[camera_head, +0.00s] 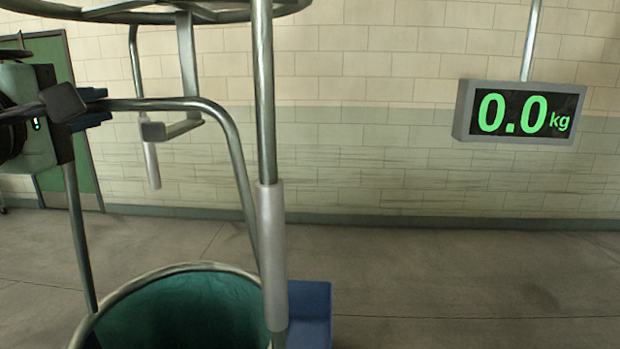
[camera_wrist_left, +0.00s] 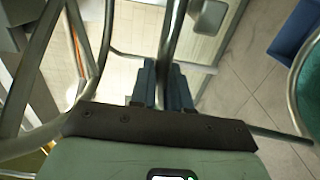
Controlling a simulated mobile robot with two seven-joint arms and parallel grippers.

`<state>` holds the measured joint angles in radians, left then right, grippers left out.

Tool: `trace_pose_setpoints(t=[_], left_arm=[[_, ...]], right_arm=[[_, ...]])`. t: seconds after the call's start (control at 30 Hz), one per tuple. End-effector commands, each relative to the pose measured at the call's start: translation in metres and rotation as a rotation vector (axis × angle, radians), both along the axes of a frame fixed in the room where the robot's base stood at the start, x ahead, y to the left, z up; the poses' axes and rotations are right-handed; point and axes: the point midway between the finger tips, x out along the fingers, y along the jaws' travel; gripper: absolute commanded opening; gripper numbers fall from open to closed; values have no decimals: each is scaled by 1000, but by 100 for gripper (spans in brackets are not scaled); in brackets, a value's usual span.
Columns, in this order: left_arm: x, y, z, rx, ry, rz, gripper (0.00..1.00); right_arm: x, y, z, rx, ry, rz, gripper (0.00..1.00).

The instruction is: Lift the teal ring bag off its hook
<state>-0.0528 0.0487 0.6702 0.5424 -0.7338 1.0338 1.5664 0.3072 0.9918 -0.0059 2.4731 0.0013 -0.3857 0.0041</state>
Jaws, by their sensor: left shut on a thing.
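The teal ring bag (camera_head: 185,310) hangs at the lower left of the head view, its round metal rim facing up. A bent metal tube handle (camera_head: 225,130) rises from the rim. My left gripper (camera_head: 95,106) is shut on this handle near its upper left bend. In the left wrist view the blue fingers (camera_wrist_left: 163,88) close on both sides of the tube. The grey hook (camera_head: 187,70) comes down from the overhead ring, and its lower arm shows just below the handle's top bar. I cannot tell whether they touch. The bag's bottom is out of view.
A round metal frame (camera_head: 140,12) is overhead, with an upright post (camera_head: 267,120) close to the bag. A blue bag (camera_head: 310,310) is behind the post. A scale display (camera_head: 520,112) reads 0.0 kg. The floor at right is clear.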

Motion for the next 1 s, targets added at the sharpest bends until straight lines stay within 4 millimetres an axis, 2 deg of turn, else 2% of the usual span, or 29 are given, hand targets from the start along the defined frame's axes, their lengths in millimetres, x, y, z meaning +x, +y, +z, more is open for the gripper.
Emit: trace_pose_setpoints(t=[0.7,1.0], left_arm=[[-55,3,1,-2,-5,-2,0],[-64,3,1,-3,-5,-2,0]], right_arm=[[-14,0,-15,0,16,0,60],[-15,0,-16,0,17,-1,60]])
